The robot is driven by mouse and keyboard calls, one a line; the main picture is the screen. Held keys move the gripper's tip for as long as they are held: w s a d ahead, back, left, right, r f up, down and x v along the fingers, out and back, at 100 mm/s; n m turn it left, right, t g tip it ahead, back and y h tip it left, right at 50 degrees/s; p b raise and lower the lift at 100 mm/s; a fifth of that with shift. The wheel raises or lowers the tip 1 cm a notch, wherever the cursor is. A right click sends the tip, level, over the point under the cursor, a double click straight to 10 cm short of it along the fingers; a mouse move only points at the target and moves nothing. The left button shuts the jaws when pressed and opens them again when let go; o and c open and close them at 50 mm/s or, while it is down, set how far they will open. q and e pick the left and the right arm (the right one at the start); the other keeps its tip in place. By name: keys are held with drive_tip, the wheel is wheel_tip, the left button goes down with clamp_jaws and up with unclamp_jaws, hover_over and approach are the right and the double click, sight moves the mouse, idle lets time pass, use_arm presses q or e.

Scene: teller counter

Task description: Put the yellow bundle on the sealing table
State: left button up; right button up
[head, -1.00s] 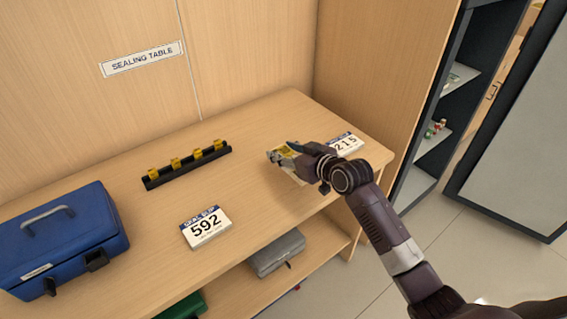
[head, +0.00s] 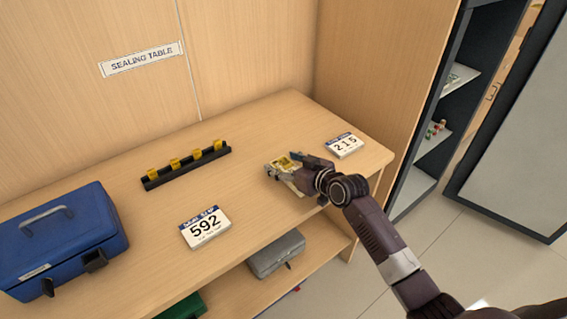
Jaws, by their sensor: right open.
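The yellow bundle (head: 283,162) is a small pale stack with a yellow top, at the right part of the sealing table (head: 262,120). My right gripper (head: 288,167) is open, with its fingers at the bundle. The fingers partly hide the bundle, and I cannot tell whether they touch it or whether it rests fully on the wood. The sealing table has a light wood top, with a "SEALING TABLE" sign (head: 142,59) on the wall behind. My left gripper is not in view.
A seal slip marked 592 (head: 206,227) lies at the front edge, and one marked 215 (head: 344,145) lies right of my gripper. A black rack with yellow pieces (head: 187,167) and a blue case (head: 58,240) stand further left. A grey box (head: 276,254) is on the lower shelf.

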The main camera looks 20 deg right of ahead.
drive_tip(key=shift+r, duration=0.15)
drive_tip(key=shift+s+d, duration=0.15)
drive_tip(key=shift+s, duration=0.1)
drive_tip(key=v, duration=1.1)
drive_tip(key=shift+s+r, duration=0.1)
drive_tip(key=shift+s, duration=0.1)
